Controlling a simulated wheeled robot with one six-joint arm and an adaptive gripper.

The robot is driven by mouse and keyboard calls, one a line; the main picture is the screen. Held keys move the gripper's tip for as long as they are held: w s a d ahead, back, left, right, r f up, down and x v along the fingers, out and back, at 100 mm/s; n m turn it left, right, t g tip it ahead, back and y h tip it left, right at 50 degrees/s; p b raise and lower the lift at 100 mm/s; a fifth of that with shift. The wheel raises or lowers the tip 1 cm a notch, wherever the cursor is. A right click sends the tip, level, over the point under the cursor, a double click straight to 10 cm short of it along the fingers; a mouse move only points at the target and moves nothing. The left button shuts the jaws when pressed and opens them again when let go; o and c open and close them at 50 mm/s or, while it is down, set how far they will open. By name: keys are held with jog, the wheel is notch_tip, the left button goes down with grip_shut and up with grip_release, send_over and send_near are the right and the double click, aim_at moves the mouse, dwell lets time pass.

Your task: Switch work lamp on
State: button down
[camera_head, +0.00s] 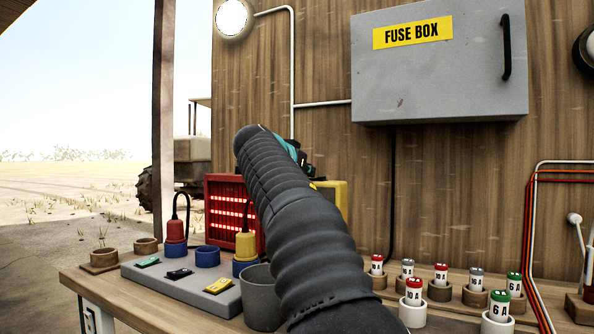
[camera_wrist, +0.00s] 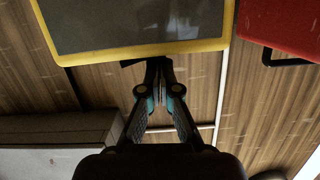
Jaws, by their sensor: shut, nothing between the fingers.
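The work lamp, a yellow-framed box (camera_head: 333,195), stands on the bench against the plank wall, mostly hidden behind my arm in the head view. In the wrist view its yellow frame (camera_wrist: 130,50) surrounds a dark grey, unlit face. A small black part (camera_wrist: 128,63) sticks out from the frame's edge beside my fingertips; I cannot tell whether it is a switch. My gripper (camera_wrist: 159,66) is shut and empty, its tips close to that edge. Contact cannot be told. In the head view only a teal and black part of my gripper (camera_head: 297,152) shows past the arm.
A red heater with glowing bars (camera_head: 226,210) stands left of the lamp. A grey fuse box (camera_head: 440,80) hangs above. Plugs in a grey socket board (camera_head: 170,285) are at left front. Several fuses in holders (camera_head: 440,290) stand at right. A lit round lamp (camera_head: 233,18) is on the wall.

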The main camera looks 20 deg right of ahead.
jog(key=shift+w+a, duration=0.1)
jog(key=shift+a, duration=0.2)
jog(key=shift+d, duration=0.3)
jog(key=r+p, duration=0.4)
jog(key=shift+w+a+r, duration=0.2)
jog(key=shift+a+r, duration=0.15)
jog(key=shift+r, duration=0.05)
jog(key=b+v, duration=0.1)
jog(key=v, duration=0.9)
jog(key=shift+w+a+f+b, duration=0.2)
jog(key=shift+f+b, duration=0.1)
jog(key=shift+f, duration=0.15)
jog(key=shift+d, duration=0.1)
